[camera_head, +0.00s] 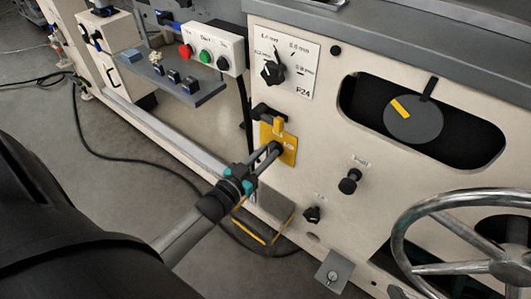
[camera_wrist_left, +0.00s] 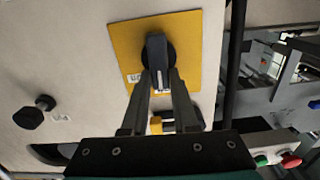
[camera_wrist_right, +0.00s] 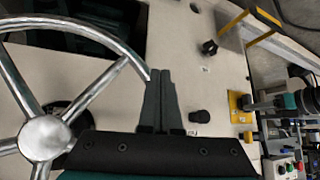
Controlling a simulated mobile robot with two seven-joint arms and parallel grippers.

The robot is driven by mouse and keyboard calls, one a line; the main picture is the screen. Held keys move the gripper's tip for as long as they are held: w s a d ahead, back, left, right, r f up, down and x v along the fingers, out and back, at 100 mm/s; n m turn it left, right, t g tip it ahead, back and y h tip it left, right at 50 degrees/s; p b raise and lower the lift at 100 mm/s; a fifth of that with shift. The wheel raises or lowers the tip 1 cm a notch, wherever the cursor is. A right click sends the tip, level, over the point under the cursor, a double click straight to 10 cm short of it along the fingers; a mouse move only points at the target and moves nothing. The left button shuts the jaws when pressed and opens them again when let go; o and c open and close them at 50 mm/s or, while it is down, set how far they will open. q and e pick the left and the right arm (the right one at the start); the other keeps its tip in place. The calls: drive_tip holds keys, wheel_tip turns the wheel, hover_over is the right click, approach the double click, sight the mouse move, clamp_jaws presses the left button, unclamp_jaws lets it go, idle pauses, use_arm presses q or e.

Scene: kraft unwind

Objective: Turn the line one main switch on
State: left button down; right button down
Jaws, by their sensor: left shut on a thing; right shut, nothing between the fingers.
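The main switch is a black rotary handle (camera_wrist_left: 156,52) on a yellow square plate (camera_head: 286,149) on the cream machine front. My left gripper (camera_head: 270,153) is shut on the handle, with a finger on each side of it. In the left wrist view the handle lies upright in the picture, in line with the fingers, and the yellow plate (camera_wrist_left: 123,47) shows around it. Its position marks are too small or hidden to read. My right gripper (camera_wrist_right: 160,75) is shut and empty beside the handwheel, apart from the switch. The plate also shows in the right wrist view (camera_wrist_right: 238,106).
A chrome handwheel (camera_head: 497,268) stands at the right. Above the switch is a selector knob (camera_head: 272,72) on a white plate. Black knobs (camera_head: 349,182) sit right of the switch. A button box (camera_head: 208,49) and grey shelf (camera_head: 192,92) are at upper left. Cables cross the floor.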

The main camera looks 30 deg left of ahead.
use_arm(q)
drive_tip(key=shift+d+m+p, duration=0.2)
drive_tip(key=shift+m+p, duration=0.2)
drive_tip(key=shift+m, duration=0.6)
use_arm(e)
drive_tip(key=s+d+r+g+h, duration=0.1)
drive_tip(key=s+d+g+h, duration=0.1)
drive_tip(key=s+d+g, duration=0.15)
use_arm(q)
drive_tip(key=shift+d+f+m, duration=0.2)
drive_tip(key=shift+f+m, duration=0.1)
drive_tip(key=shift+m, duration=2.3)
drive_tip(key=shift+d+f+m, duration=0.2)
drive_tip(key=shift+f+m, duration=0.1)
drive_tip(key=shift+m, duration=2.3)
drive_tip(key=shift+d+f+m, duration=0.2)
drive_tip(key=shift+f+m, duration=0.1)
drive_tip(key=shift+m, duration=2.3)
use_arm(e)
drive_tip(key=shift+w+a+f+t+y, duration=0.2)
drive_tip(key=shift+w+a+t+y, duration=0.15)
drive_tip(key=shift+w+a+t, duration=0.4)
drive_tip(key=shift+w+a+f+t+y, duration=0.2)
drive_tip(key=shift+w+a+t+y, duration=0.15)
drive_tip(key=shift+w+a+t, duration=0.35)
drive_tip(key=shift+w+d, duration=0.1)
use_arm(q)
drive_tip(key=c, duration=0.7)
unclamp_jaws()
drive_tip(key=shift+s, duration=0.15)
